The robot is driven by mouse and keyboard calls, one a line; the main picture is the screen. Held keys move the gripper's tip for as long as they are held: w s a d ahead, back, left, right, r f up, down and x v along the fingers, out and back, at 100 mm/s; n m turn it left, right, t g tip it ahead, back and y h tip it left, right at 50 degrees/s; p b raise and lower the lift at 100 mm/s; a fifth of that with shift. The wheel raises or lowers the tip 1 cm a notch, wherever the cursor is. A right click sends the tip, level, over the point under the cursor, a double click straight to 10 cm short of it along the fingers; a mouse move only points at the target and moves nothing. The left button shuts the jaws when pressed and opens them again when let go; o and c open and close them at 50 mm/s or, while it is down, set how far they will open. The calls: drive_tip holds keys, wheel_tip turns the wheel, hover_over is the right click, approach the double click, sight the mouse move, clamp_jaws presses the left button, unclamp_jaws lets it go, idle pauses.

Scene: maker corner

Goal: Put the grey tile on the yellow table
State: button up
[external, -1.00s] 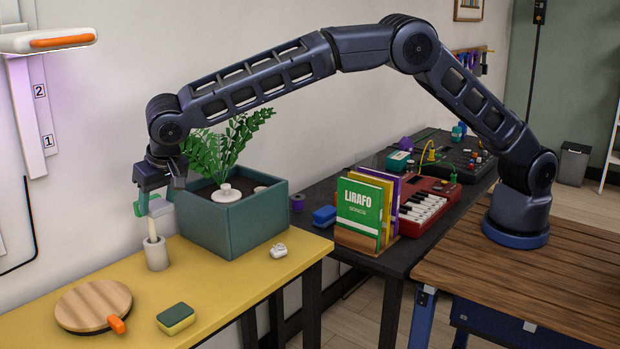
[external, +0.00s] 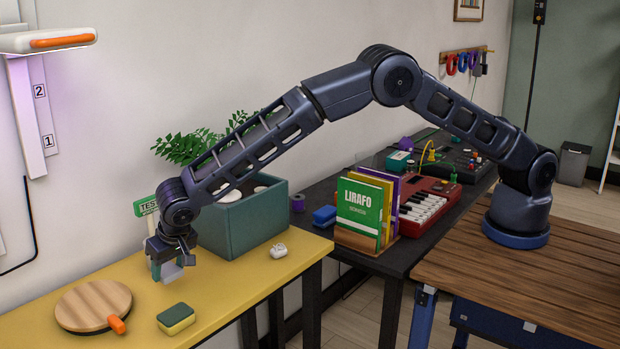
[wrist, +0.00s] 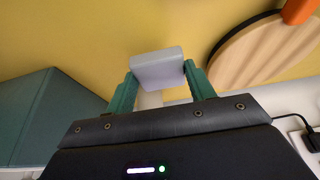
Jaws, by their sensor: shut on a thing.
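The grey tile (external: 172,272) is a small pale grey block below my gripper (external: 165,258), over the back part of the yellow table (external: 238,288). In the wrist view the tile (wrist: 158,68) sits between the two green fingers of my gripper (wrist: 158,80), which are shut on its sides. The yellow tabletop (wrist: 85,45) shows beyond the tile. The tile appears to be above the surface; the exact gap cannot be told.
A teal planter (external: 245,228) stands just right of my gripper. A round wooden board (external: 92,304) and a sponge (external: 176,318) lie in front. A small white object (external: 278,251) lies right. A green-and-white sign (external: 147,208) shows behind the gripper. Bare table lies between these.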

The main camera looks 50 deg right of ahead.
sight(173, 279)
drive_tip(key=shift+f, duration=2.55)
drive_tip(key=shift+f, duration=0.15)
drive_tip(key=o, duration=1)
drive_tip(key=shift+c, duration=0.2)
drive_tip(key=v, duration=1.2)
